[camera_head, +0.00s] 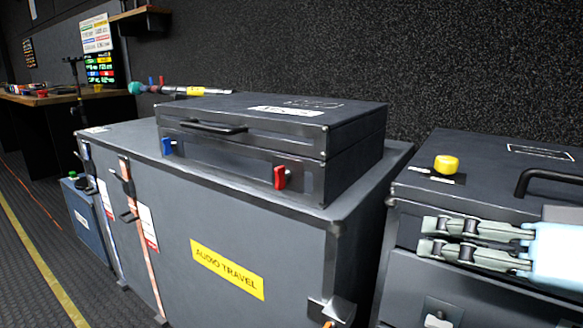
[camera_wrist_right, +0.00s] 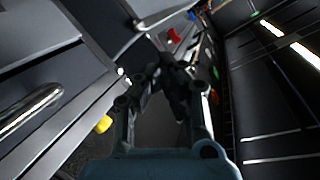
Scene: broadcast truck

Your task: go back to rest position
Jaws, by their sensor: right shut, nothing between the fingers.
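My right gripper (camera_head: 424,236) is at the right of the head view, in front of the dark case at the right. Its two fingers point left and are shut with nothing between them. In the right wrist view the fingers (camera_wrist_right: 168,72) come together near the middle and are empty. My left gripper is in neither view.
A dark case (camera_head: 350,164) with red and blue latches lies on a large grey case labelled AUDIO TRAVEL (camera_head: 285,245). The case at the right (camera_head: 480,195) bears a yellow knob (camera_head: 446,165) and a black handle (camera_head: 545,178). A workbench (camera_head: 50,98) stands at the far left.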

